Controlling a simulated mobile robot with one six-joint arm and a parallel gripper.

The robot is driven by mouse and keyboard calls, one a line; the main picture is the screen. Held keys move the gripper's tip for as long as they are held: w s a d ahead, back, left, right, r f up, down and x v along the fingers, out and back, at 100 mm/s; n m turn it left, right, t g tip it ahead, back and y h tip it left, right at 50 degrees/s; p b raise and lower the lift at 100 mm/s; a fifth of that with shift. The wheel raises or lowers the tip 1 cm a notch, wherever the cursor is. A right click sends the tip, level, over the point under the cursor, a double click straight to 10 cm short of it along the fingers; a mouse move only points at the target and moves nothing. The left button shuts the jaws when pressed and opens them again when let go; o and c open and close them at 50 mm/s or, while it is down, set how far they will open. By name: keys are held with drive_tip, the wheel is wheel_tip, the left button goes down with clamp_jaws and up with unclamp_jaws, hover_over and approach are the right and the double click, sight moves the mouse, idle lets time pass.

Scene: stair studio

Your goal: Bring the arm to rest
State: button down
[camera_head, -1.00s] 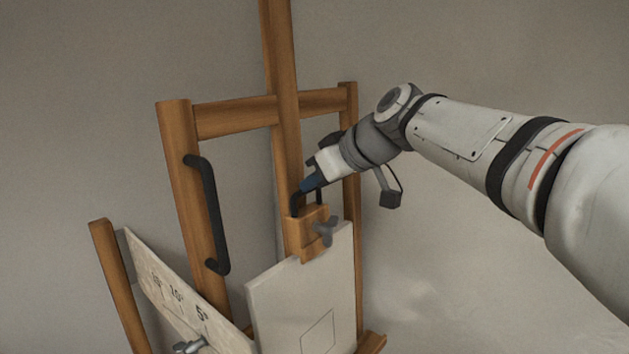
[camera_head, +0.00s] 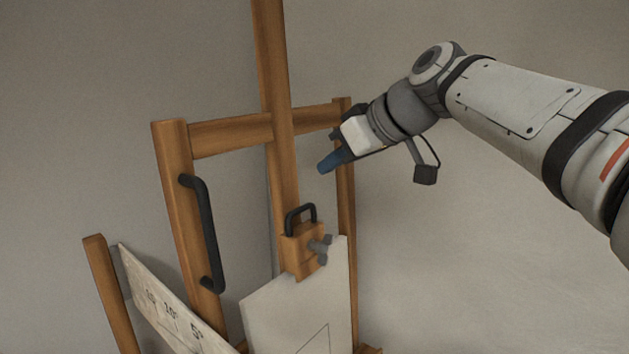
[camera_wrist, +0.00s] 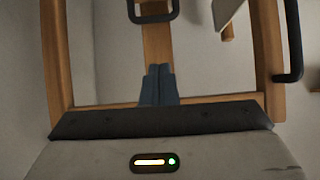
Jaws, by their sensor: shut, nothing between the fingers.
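My gripper (camera_head: 326,166) is in the upper middle of the head view, up and to the right of the easel's sliding wooden block. Its blue fingers are shut with nothing between them, and they also show closed together in the wrist view (camera_wrist: 158,84). The wooden block (camera_head: 300,256) carries a black handle (camera_head: 301,214) and a grey wing knob (camera_head: 321,246). A clear gap separates my fingertips from the black handle. My arm reaches in from the right.
The wooden easel (camera_head: 177,220) has a tall mast (camera_head: 270,60) and a long black side handle (camera_head: 206,235). A pale canvas (camera_head: 300,305) sits below the block. An angle-marked board (camera_head: 165,300) leans at lower left. The space right of the easel is open before a plain wall.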

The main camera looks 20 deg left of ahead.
drive_tip(key=shift+v, duration=1.9)
drive_tip(key=s+d+f+m+h, duration=0.2)
drive_tip(key=d+f+m, duration=0.2)
drive_tip(key=d+f, duration=0.4)
drive_tip(key=s+d+f+m+t+h, duration=0.1)
drive_tip(key=s+d+f+m+h, duration=0.15)
drive_tip(key=d+f, duration=0.55)
drive_tip(key=s+d+f+m+h, duration=0.1)
drive_tip(key=d+f+m+h, duration=0.25)
drive_tip(key=d+f, duration=0.45)
drive_tip(key=s+d+f+m+h, duration=0.1)
drive_tip(key=s+d+f+m, duration=0.3)
drive_tip(key=s+d+f, duration=0.3)
wheel_tip(320, 180, down, 3)
drive_tip(key=shift+s+d+f+m+g+h, duration=0.2)
drive_tip(key=shift+s+d+m+g+h, duration=0.15)
drive_tip(key=shift+s, duration=0.55)
drive_tip(key=shift+s, duration=0.1)
